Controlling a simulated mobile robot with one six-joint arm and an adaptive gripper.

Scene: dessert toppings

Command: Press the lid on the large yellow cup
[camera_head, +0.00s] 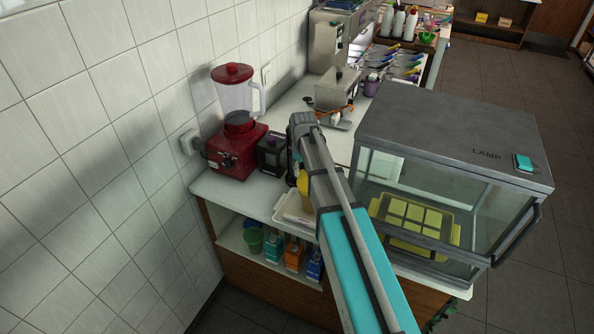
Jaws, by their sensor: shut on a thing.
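The yellow cup (304,184) stands upright on the white tray at the front of the counter. My arm crosses in front of it and hides its right side. My arm runs from the bottom of the view up to a grey joint above and behind the cup. A narrow dark part shows just left of the arm, above the cup, and may belong to my wrist. My gripper's fingers are hidden behind the arm. I cannot make out a lid or whether one is on the cup.
A red blender (232,150) and a small dark box (271,155) stand left of the cup by the tiled wall. A glass display case (470,130) closely flanks my arm on the right. The white tray (287,213) lies at the counter's front edge. Cartons (293,256) stand on the shelf below.

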